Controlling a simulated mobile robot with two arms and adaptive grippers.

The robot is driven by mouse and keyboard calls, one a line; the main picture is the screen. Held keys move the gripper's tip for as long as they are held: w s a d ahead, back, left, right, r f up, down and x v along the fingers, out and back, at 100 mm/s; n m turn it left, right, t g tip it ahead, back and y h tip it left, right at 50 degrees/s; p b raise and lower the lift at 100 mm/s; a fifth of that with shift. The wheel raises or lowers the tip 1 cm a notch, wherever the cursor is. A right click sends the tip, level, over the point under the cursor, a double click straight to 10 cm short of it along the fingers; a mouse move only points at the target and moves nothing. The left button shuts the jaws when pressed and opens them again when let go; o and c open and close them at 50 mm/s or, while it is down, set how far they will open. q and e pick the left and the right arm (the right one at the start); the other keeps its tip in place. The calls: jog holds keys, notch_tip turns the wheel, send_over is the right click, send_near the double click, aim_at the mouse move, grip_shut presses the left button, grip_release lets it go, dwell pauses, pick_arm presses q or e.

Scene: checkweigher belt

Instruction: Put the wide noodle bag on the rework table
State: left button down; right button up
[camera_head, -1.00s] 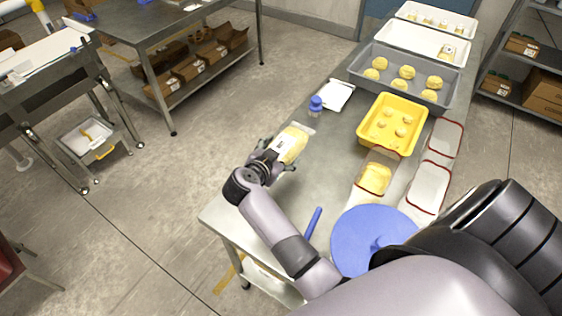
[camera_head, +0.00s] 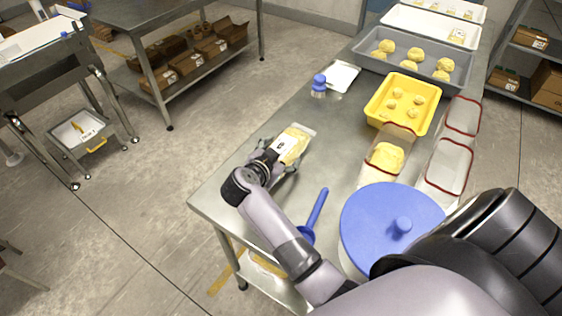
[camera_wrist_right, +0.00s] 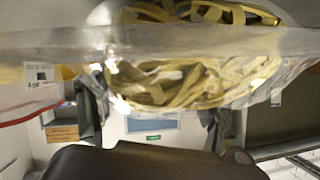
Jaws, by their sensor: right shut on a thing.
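The noodle bag (camera_head: 293,146), a clear pack of pale yellow flat noodles with a white label, is in my right gripper (camera_head: 280,160) above the left edge of the steel table (camera_head: 262,205). Whether it touches the table cannot be told. In the right wrist view the bag (camera_wrist_right: 190,80) fills the upper part, its wide ribbon noodles showing through shiny film. The gripper's dark fingers (camera_wrist_right: 155,110) are on either side of it, partly hidden by the bag. My left gripper is not in view. No sign in view names the rework table.
Another steel table (camera_head: 140,15) stands at upper left; open floor lies between.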

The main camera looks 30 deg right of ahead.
jog(key=shift+f, duration=0.35)
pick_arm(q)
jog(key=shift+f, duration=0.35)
pick_arm(e)
jog(key=shift+r, duration=0.15)
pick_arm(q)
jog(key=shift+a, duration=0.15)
pick_arm(e)
jog(key=o, duration=1.9)
jog(key=shift+f, duration=0.2)
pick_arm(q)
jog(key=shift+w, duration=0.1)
